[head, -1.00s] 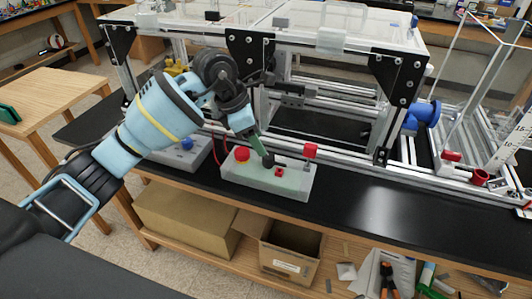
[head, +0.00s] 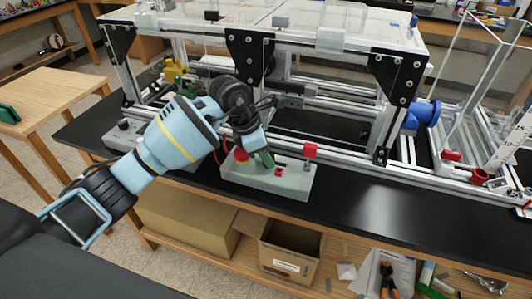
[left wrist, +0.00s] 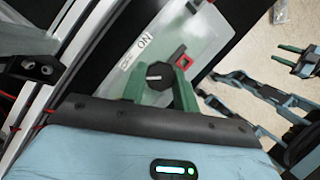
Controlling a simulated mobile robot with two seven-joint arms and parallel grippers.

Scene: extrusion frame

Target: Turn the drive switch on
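My left gripper (head: 262,158) reaches down at the box. Its green fingers (left wrist: 159,85) stand on either side of the knob; firm contact does not show. My right gripper (left wrist: 302,60) shows at the right of the left wrist view, its green fingers apart and empty.
An aluminium extrusion frame (head: 340,158) with black corner plates stands just behind the box. Another grey box (head: 125,135) sits to the left. Cardboard boxes (head: 290,245) lie on the shelf below.

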